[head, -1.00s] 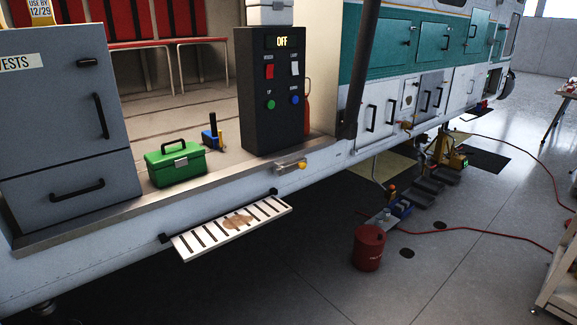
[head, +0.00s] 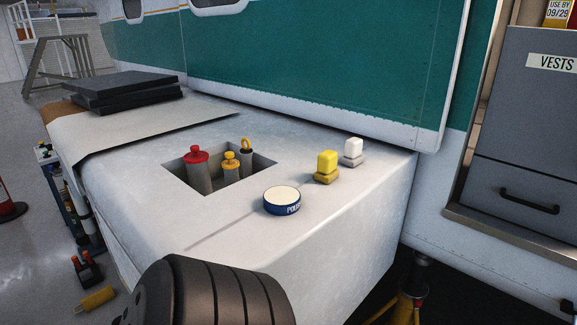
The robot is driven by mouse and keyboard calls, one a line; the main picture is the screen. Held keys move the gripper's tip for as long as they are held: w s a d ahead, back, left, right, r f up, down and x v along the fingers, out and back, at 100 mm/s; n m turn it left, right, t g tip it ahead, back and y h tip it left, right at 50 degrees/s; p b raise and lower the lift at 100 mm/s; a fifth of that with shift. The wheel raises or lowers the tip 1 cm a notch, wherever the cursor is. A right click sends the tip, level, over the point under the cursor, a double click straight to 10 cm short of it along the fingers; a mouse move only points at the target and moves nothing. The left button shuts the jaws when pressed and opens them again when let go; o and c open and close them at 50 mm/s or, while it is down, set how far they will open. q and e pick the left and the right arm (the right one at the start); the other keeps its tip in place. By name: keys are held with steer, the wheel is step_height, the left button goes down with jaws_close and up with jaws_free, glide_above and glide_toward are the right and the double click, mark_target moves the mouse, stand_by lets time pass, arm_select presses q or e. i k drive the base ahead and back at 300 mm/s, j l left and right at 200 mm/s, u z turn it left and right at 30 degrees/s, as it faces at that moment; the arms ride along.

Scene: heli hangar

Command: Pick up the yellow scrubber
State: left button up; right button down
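The yellow scrubber (head: 327,166), a small block with a yellow top on a darker yellow base, stands on the white ledge (head: 345,215) at the aircraft's side, right of the picture's middle. A similar white scrubber (head: 353,151) stands just behind it to the right.
A round blue tin (head: 282,201) sits left of the scrubber. A recess (head: 178,170) holds red and yellow-topped cylinders. Black slabs (head: 125,90) lie at the back left.

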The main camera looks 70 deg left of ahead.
mark_target(326, 172)
steer(key=u, duration=1.9)
